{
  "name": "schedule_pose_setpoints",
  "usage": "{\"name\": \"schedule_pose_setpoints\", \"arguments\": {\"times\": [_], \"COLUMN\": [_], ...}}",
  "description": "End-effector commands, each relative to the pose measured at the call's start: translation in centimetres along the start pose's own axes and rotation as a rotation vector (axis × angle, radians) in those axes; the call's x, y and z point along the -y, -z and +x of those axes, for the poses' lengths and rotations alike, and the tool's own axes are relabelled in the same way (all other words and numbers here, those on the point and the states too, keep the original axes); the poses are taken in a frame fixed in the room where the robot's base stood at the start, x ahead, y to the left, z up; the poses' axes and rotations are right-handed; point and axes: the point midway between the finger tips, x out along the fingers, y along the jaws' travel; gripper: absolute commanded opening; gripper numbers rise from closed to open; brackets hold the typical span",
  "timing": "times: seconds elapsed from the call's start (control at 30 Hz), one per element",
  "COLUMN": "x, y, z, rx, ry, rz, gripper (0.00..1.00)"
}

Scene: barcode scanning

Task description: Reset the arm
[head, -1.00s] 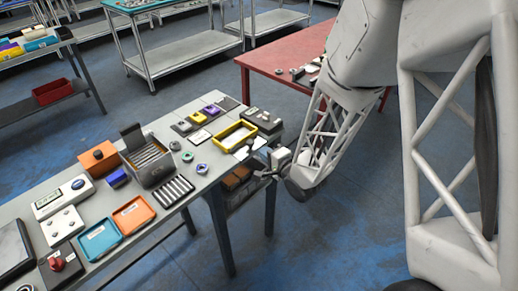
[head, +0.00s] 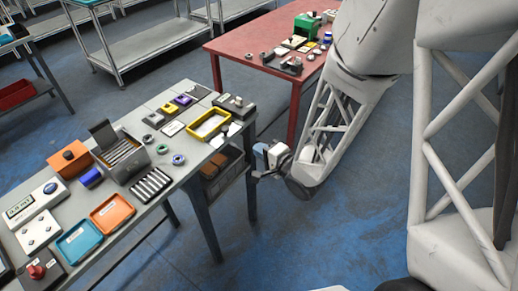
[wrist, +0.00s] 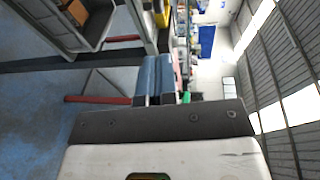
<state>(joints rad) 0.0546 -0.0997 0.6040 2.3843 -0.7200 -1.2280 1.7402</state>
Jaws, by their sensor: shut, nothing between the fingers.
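My gripper (head: 257,174) is at the right end of the grey workbench (head: 190,207) in the head view, just beyond its edge and below the tabletop level in the picture. It looks small and partly dark there. In the wrist view, my gripper's two blue-grey fingers (wrist: 155,80) lie side by side, shut, with nothing held. My arm comes in from the right of the head view.
The grey bench carries a yellow tray (head: 209,125), an orange tray (head: 112,214), a blue tray (head: 79,244) and a slotted grey box (head: 122,156). A red table (head: 254,52) stands behind. Blue floor is open between the bench and my arm.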

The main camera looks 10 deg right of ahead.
Motion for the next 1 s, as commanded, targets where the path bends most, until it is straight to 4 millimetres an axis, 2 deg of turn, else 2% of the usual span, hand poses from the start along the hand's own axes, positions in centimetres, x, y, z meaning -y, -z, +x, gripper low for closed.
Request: {"name": "schedule_pose_setpoints", "arguments": {"times": [0.57, 0.83, 1.0], "x": [0.4, 2.5, 4.4], "y": [0.5, 2.6, 4.3], "z": [0.0, -0.5, -1.7], "rx": [-0.022, -0.117, -0.185], "ry": [-0.025, -0.166, -0.313], "rz": [-0.042, -0.235, -0.395], "gripper": [0.00, 0.00, 0.00]}}
